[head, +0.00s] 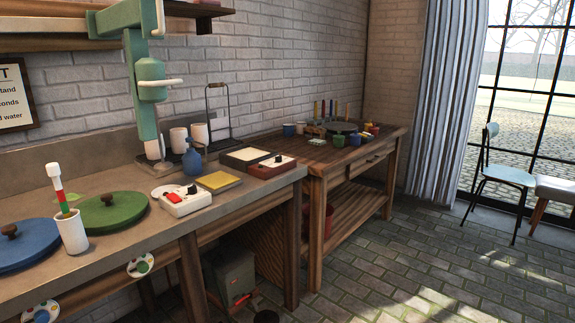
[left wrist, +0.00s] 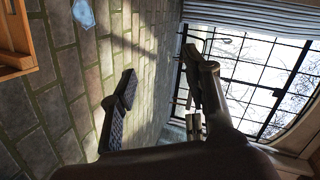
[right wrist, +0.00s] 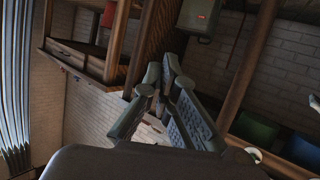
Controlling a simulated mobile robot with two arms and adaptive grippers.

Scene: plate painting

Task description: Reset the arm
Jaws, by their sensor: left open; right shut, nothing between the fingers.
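My left gripper (left wrist: 158,72) shows in the left wrist view with its two dark fingers spread wide apart. Nothing is between them; brick paving and a window lie beyond. My right gripper (right wrist: 163,70) shows in the right wrist view with its fingertips together and nothing held. Neither gripper shows in the head view. Both hang clear of objects, as far as the wrist views show.
A long workbench (head: 150,225) runs along the left wall with a blue lid (head: 28,247), a green lid (head: 112,213) and a white box (head: 186,203). A wooden table (head: 368,151) with pots stands beyond. A chair (head: 503,175) stands by the window.

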